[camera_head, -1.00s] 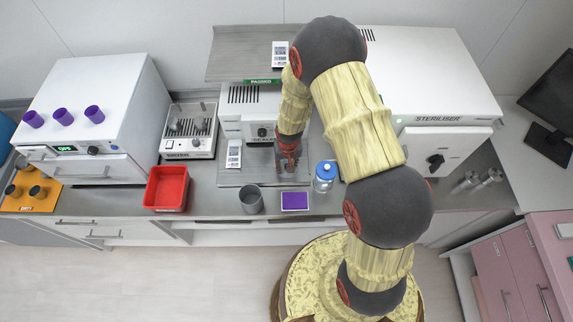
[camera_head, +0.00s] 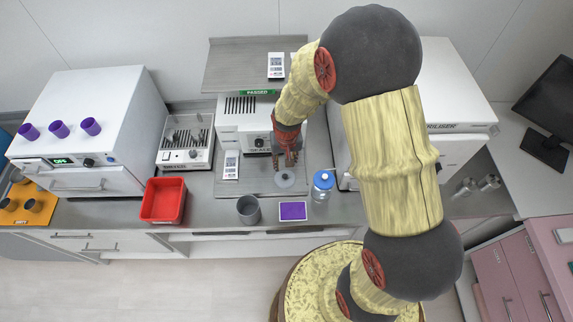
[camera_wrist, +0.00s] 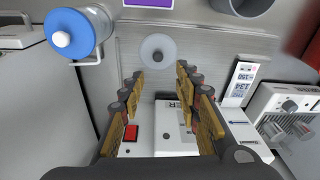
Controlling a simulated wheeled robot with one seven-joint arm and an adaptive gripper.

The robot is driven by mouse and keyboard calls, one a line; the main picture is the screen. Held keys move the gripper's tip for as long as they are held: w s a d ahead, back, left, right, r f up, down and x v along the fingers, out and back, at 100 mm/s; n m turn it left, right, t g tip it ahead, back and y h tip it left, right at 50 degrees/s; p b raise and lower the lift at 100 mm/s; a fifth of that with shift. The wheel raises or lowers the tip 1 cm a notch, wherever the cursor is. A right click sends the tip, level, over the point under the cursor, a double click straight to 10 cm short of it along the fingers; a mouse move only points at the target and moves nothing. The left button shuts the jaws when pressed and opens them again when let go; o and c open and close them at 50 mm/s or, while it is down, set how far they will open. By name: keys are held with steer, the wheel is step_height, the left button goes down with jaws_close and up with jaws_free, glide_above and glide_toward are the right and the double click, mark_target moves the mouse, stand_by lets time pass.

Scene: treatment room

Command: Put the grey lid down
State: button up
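The grey lid (camera_head: 284,178), a round disc with a dark knob, lies knob up on the grey metal plate (camera_head: 255,187) in front of the sealer. It also shows in the wrist view (camera_wrist: 158,58), just beyond my fingertips. My gripper (camera_head: 288,160) is behind the lid, toward the sealer, and apart from it. In the wrist view my gripper (camera_wrist: 161,82) has its fingers spread with nothing between them.
A blue-capped jar (camera_head: 322,186) stands right of the lid. A grey cup (camera_head: 248,210) and a purple-topped pad (camera_head: 293,211) are in front. The white sealer (camera_head: 240,130) is close behind. A red bin (camera_head: 163,200) stands to the left.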

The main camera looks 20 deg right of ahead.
steer(key=s+r+t, duration=0.1)
steer(key=s+r, duration=0.3)
steer(key=r, duration=0.5)
steer(key=s+r+n+t, duration=0.1)
steer(key=s+r, duration=0.2)
steer(key=r, duration=0.7)
steer(key=s+r+t, duration=0.1)
steer(key=s+r, duration=0.3)
steer(key=r, duration=0.5)
steer(key=s+r+n+t, duration=0.1)
steer(key=s+r, duration=0.4)
steer(key=s, duration=0.4)
steer(key=shift+s, duration=0.15)
